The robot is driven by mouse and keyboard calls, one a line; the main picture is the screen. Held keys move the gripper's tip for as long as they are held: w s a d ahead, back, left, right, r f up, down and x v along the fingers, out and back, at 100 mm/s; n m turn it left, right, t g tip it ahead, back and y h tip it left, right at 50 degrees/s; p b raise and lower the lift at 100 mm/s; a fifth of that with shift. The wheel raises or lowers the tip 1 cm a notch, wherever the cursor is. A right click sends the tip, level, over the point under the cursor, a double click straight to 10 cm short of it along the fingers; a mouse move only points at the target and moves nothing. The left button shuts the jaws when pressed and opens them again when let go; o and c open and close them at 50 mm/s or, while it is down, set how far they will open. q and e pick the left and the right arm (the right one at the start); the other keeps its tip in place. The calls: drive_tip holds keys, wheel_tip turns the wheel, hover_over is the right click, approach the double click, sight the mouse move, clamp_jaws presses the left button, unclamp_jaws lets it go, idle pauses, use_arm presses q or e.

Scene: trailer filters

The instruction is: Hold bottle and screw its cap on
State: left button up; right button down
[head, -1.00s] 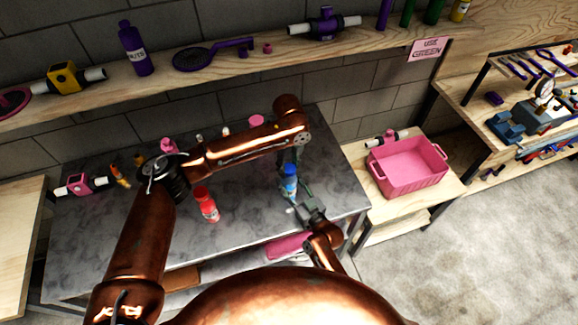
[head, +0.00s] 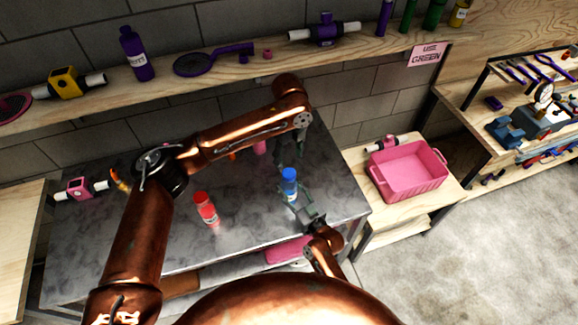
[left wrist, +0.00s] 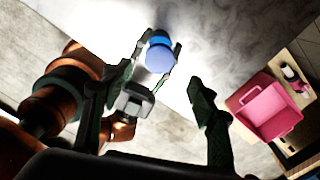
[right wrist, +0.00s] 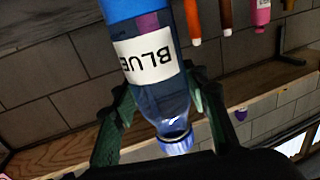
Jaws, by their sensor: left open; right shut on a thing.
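The bottle (head: 290,190) has a blue top and a white label, and stands upright at the right of the grey table. In the right wrist view the bottle (right wrist: 160,85) appears upside down, its label reading BLUE, with a blue cap (right wrist: 177,145) at its neck end. I cannot tell how tightly the cap sits. My right gripper (head: 298,203) is shut around the bottle's body. My left gripper (head: 290,152) is open and empty, above and behind the bottle, apart from it. In the left wrist view the bottle's blue top (left wrist: 160,57) shows beyond my left fingers.
A red bottle (head: 206,208) stands on the grey table (head: 240,225) left of the blue one. A pink bin (head: 405,170) is on the wooden bench at right. A wooden shelf (head: 210,75) with purple and yellow items runs along the wall behind.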

use_arm(q)
wheel_tip(320, 180, up, 4)
drive_tip(key=shift+f, duration=0.1)
use_arm(e)
drive_tip(key=c, duration=1)
unclamp_jaws()
drive_tip(key=shift+c, duration=0.2)
drive_tip(key=v, duration=1.2)
drive_tip(key=shift+f, duration=0.15)
